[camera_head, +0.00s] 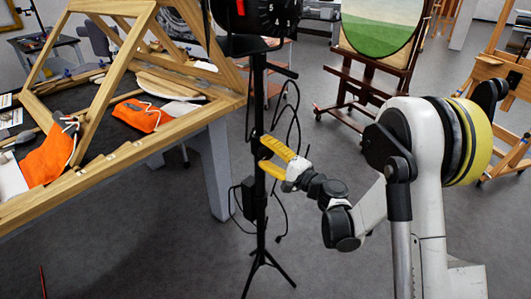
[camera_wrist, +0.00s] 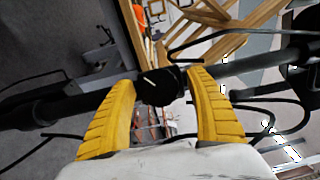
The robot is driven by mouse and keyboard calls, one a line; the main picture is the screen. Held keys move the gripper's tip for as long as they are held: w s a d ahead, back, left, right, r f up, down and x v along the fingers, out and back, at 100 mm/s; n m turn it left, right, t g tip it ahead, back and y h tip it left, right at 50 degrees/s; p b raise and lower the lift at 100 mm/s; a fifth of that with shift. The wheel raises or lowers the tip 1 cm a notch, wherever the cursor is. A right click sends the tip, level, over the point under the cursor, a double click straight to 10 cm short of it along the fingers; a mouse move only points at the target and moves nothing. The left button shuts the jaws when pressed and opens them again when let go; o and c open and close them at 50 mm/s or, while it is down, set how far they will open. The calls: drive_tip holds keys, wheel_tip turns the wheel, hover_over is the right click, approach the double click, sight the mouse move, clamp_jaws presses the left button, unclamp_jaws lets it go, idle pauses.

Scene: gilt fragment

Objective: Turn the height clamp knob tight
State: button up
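The height clamp knob (camera_wrist: 160,87) is a dark, rounded knob with a thin white line on it, in the middle of the wrist view. It sits on the black pole of the stand, which runs sideways there. My gripper (camera_wrist: 162,82) has its two yellow fingers on either side of the knob. Both fingertips appear to touch its edges, so it looks shut on the knob. In the head view, my gripper (camera_head: 263,152) reaches from the right to the black stand (camera_head: 258,105). The knob is too small and covered to make out there.
Black cables (camera_head: 283,200) hang around the pole and cross close to my fingers. A black box (camera_head: 248,198) is on the pole below. An easel (camera_head: 348,95) stands behind. The grey floor right of the tripod is clear.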

drive_tip(key=v, duration=0.7)
drive_tip(key=shift+s+d, duration=0.2)
drive_tip(key=shift+s, duration=0.05)
drive_tip(key=s+r+n+g+h, duration=0.3)
drive_tip(key=s+r+n, duration=0.1)
drive_tip(key=s, duration=0.1)
drive_tip(key=s+d+n+g+h, duration=0.1)
drive_tip(key=s+d+n+h, duration=0.1)
drive_tip(key=s, duration=0.5)
drive_tip(key=s+d+n+g+h, duration=0.1)
drive_tip(key=s+d+h, duration=0.3)
drive_tip(key=s+d, duration=0.3)
drive_tip(key=s+d+n+g+h, duration=0.1)
drive_tip(key=s+d+h, duration=0.3)
drive_tip(key=s, duration=0.5)
drive_tip(key=shift+d+f+n, duration=0.25)
drive_tip(key=shift+d+n, duration=0.4)
drive_tip(key=shift+n, duration=0.15)
drive_tip(key=shift+s, duration=0.1)
